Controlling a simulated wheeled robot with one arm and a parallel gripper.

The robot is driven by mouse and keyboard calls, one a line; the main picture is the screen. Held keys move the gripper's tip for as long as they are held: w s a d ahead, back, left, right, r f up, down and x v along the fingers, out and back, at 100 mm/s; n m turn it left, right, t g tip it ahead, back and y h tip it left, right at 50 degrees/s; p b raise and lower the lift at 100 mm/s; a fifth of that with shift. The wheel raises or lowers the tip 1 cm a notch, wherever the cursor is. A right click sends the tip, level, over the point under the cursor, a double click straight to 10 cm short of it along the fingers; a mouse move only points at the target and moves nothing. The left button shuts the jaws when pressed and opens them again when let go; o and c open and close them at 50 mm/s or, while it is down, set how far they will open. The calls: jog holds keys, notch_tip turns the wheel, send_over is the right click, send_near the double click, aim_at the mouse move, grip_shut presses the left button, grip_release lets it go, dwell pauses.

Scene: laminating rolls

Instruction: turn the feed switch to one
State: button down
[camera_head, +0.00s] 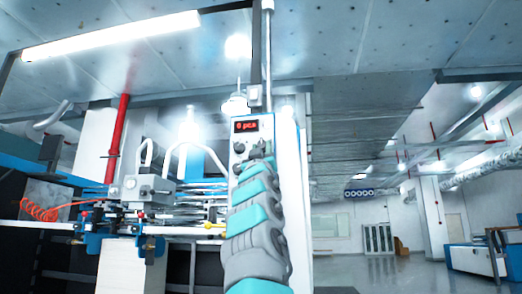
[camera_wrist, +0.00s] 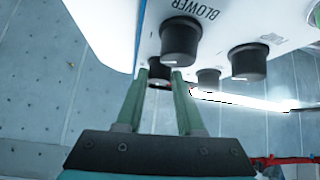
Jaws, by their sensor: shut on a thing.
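In the wrist view my gripper (camera_wrist: 160,76) has its two green fingers on either side of a small black knob (camera_wrist: 158,68) at the edge of a white control panel (camera_wrist: 120,25). The fingers are shut on this knob and hide part of it. Its label and setting cannot be read, so I cannot tell whether it is the feed switch. In the head view my gripper (camera_head: 262,148) is at the control panel (camera_head: 267,123), below its red display (camera_head: 246,126) reading "0 pcs". My arm covers much of the panel's lower part.
A larger black knob (camera_wrist: 180,42) beside the word BLOWER is close to my fingers. Two other knobs (camera_wrist: 248,62) (camera_wrist: 208,78) sit to its right. The machine's rods and grey blocks (camera_head: 148,188) stand left of my arm. The floor at right is open.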

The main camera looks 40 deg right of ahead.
jog(key=c, duration=0.5)
grip_release()
jog(key=shift+c, duration=0.2)
jog(key=shift+f, duration=0.1)
jog(key=b+v, duration=0.7)
jog(key=b, duration=0.1)
jog(key=shift+s+a+f+b, duration=0.15)
jog(key=shift+s+a+b, duration=0.05)
jog(key=shift+b, duration=0.15)
